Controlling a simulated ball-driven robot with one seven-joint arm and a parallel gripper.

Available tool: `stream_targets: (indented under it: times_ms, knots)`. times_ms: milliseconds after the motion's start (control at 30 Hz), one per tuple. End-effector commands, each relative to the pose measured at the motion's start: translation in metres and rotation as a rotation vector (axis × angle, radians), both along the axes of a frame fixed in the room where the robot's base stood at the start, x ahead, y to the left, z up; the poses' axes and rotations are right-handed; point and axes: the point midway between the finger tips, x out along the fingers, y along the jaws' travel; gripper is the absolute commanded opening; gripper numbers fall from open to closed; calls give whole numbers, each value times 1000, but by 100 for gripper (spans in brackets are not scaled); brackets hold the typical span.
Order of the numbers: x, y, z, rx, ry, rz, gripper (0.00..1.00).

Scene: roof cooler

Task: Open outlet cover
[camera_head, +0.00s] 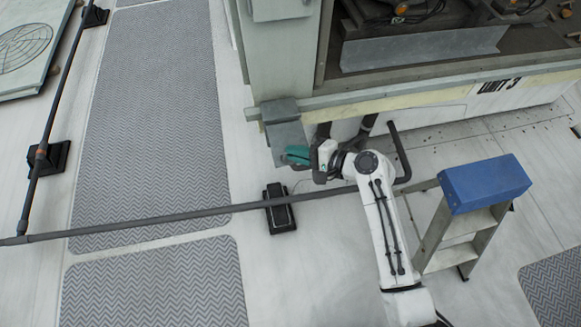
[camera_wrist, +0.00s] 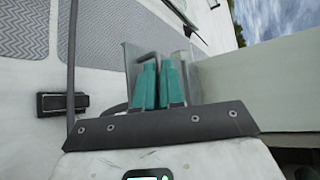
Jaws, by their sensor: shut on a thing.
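The outlet cover (camera_head: 290,141) is a grey metal piece on the grey box at the corner of the cooler unit. In the wrist view, the cover (camera_wrist: 131,62) shows as bent grey metal around and behind my fingertips. My gripper (camera_head: 296,156) has teal fingers at the cover's lower edge. In the wrist view, the two fingers of my gripper (camera_wrist: 158,72) are close together and shut on the cover. The exact grip point and the outlet inside are hidden.
A dark pipe (camera_head: 150,219) runs low across the roof on a black support block (camera_head: 279,212). A stepladder with a blue top (camera_head: 485,184) stands right of my arm. The cooler unit (camera_head: 278,60) rises behind.

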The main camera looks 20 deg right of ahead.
Motion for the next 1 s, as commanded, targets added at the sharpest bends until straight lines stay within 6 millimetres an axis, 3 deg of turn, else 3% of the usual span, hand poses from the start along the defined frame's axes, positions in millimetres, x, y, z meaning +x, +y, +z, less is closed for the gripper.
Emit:
stream_targets:
  times_ms: [33, 300, 1000]
  knots:
    - [15, -4, 19, 2, 12, -18, 0]
    - [27, -5, 31, 6, 177, -17, 0]
    - [32, -5, 34, 3, 269, -15, 0]
